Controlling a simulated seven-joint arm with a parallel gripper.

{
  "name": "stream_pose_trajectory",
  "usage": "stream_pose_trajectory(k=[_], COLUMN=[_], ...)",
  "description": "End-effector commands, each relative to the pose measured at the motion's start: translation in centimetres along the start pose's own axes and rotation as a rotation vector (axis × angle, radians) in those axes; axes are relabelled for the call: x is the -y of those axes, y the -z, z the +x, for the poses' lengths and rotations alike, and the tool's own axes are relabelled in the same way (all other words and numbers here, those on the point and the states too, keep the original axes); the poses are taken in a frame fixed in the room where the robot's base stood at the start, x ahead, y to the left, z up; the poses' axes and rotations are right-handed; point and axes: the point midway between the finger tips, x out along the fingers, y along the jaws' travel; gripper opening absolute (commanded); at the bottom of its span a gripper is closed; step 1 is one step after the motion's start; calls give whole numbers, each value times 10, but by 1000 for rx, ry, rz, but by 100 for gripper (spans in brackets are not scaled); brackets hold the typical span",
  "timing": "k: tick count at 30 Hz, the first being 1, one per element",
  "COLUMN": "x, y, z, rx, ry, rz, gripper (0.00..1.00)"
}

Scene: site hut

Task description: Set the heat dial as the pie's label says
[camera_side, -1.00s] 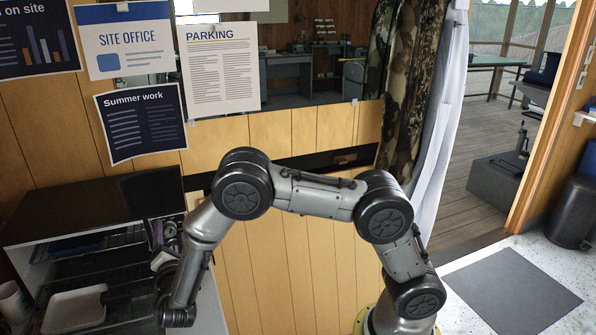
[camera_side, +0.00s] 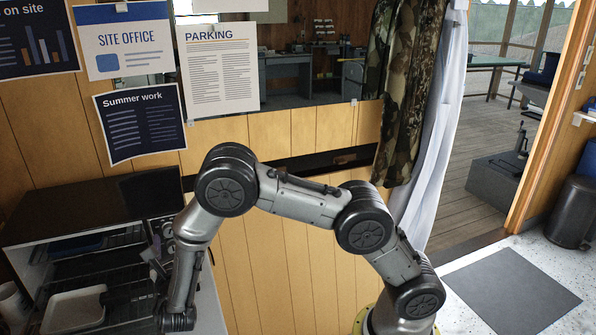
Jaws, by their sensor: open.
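The oven (camera_side: 95,205) stands at the left, with a dark top and an open front showing wire racks. Its dark control panel (camera_side: 160,226) is on the right side of the front, largely covered by my arm. The heat dial and its marks are too small and hidden to read. My gripper (camera_side: 153,262) is open in front of the panel, small and partly hidden by my wrist. I cannot tell whether it touches a dial. No pie or label can be made out.
A white tray (camera_side: 74,311) sits low in the oven, and something blue (camera_side: 80,246) lies on a rack above. A pale cup (camera_side: 12,302) stands at the left edge. Posters hang on the wooden wall behind.

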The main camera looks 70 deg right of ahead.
Motion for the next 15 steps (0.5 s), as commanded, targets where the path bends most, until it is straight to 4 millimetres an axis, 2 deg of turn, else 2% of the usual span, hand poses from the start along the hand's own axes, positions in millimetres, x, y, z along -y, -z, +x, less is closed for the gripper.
stream_pose_trajectory(k=[1, 15], x=[-2, -1], y=[-1, -1], z=[-13, -97], rx=[2, 3], ry=[-8, -7], rz=[1, 6], gripper=[66, 66])
